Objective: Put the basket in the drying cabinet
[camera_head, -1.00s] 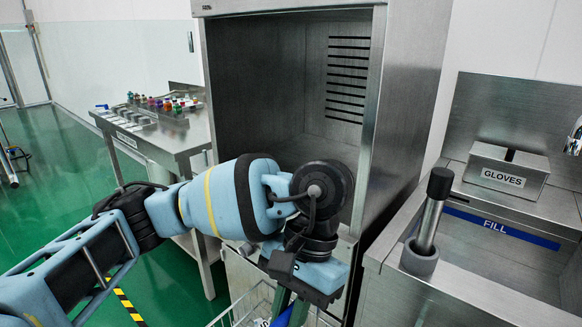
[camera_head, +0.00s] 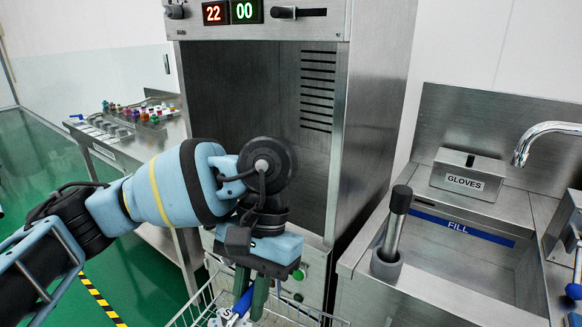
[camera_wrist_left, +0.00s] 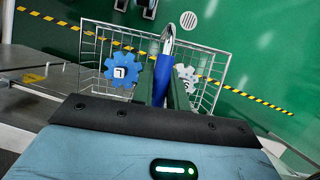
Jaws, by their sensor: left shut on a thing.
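The wire basket (camera_head: 198,304) hangs low in front of the cabinet, cut off by the bottom edge of the head view. In the left wrist view the basket (camera_wrist_left: 96,50) holds a blue gear-like part (camera_wrist_left: 123,69) and a pale gear-like part (camera_wrist_left: 187,77). My left gripper (camera_head: 250,303) is shut on the blue grip of the basket's handle (camera_wrist_left: 162,75). The drying cabinet (camera_head: 245,95) stands open, its dark inside empty where I can see it. The arm hides part of its lower opening. My right gripper is not in view.
A steel sink bench stands at right with a glove box (camera_head: 467,174), a brush-like tool in a holder (camera_head: 392,233) and a tap (camera_head: 545,135). A steel table (camera_head: 118,137) with small coloured parts is at left. The cabinet display (camera_head: 230,12) reads 22 and 00.

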